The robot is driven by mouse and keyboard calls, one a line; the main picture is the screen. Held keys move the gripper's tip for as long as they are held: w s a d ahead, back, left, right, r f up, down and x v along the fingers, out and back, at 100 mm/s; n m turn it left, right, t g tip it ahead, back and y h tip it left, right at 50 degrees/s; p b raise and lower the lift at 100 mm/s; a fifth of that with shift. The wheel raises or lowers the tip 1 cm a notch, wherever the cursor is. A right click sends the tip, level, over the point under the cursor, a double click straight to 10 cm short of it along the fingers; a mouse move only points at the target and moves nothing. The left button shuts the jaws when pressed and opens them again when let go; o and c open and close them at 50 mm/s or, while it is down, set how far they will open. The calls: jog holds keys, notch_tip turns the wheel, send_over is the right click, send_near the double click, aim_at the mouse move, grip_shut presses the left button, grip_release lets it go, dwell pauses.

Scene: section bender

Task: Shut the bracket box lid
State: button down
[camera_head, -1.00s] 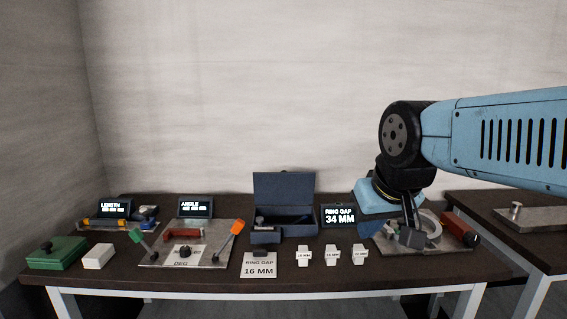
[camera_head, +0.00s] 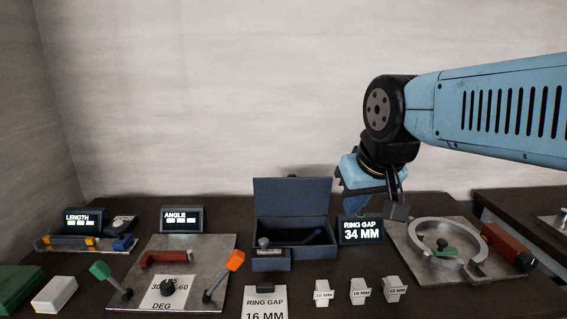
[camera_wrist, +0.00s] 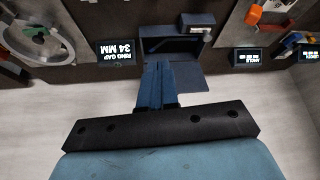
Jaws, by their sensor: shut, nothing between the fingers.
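The bracket box (camera_head: 266,240) is dark blue and stands at the middle back of the table. Its lid (camera_head: 292,200) is open and stands upright at the back edge. A dark bar lies inside the box. The box also shows in the wrist view (camera_wrist: 165,46), with the lid (camera_wrist: 192,84) on the side nearer my wrist camera. My gripper (camera_wrist: 157,66) is shut and empty, its blue fingers overlapping the lid in that view. In the head view my gripper (camera_head: 340,175) is right of the lid's upper edge. Contact with the lid cannot be told.
The ring gap display (camera_head: 360,229) stands just right of the box. A plate with a ring (camera_head: 421,270) lies farther right. A handled block (camera_head: 265,244) is at the box's front left. The angle plate (camera_head: 210,250) is to the left. White labelled pieces (camera_head: 359,291) stand in front.

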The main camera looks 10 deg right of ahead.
jog(key=shift+w, duration=0.15)
jog(key=w+r+m+g, duration=0.2)
jog(key=w+r+m, duration=0.4)
jog(key=w, duration=0.6)
jog(key=w+r+m+g, duration=0.1)
jog(key=w+m+g, duration=0.6)
jog(key=w, duration=1.8)
jog(key=w+f+m, duration=0.7)
jog(key=w, duration=0.3)
jog(key=s+f, duration=0.6)
jog(key=f, duration=0.3)
jog(key=shift+s+a+f+y, duration=0.15)
jog(key=shift+a+f+y, duration=0.15)
jog(key=shift+a+f, duration=0.15)
